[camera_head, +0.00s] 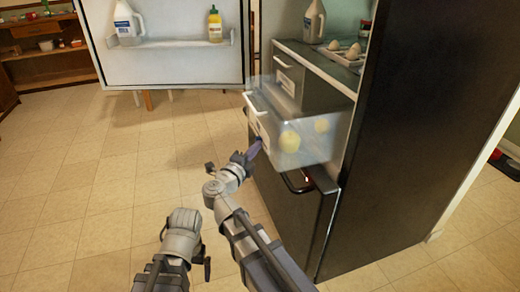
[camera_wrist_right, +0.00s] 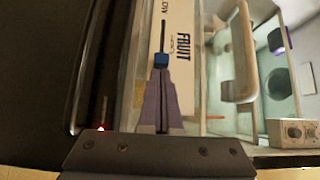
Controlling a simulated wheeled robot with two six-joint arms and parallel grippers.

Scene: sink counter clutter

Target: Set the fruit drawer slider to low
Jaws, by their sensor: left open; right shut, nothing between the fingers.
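The clear fruit drawer (camera_head: 310,150) is pulled out of the fridge, with yellow round fruit inside. In the right wrist view its white label (camera_wrist_right: 185,85) reads FRUIT and has a dark straight slot (camera_wrist_right: 163,35). The blue slider (camera_wrist_right: 161,60) sits at the slot end nearest my gripper. A short word, seemingly LOW, is at the far end, cut by the frame edge. My right gripper (camera_wrist_right: 161,72) is shut and empty, its tips right at the slider; contact is unclear. It shows at the drawer front in the head view (camera_head: 254,150).
The open fridge door (camera_head: 170,60) holds a white jug (camera_head: 127,22) and a yellow bottle (camera_head: 215,24). Another drawer (camera_head: 288,75) is above the fruit drawer, and eggs (camera_head: 345,50) sit on a shelf. A dark lower front has a handle (camera_head: 295,186). The tiled floor at left is clear.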

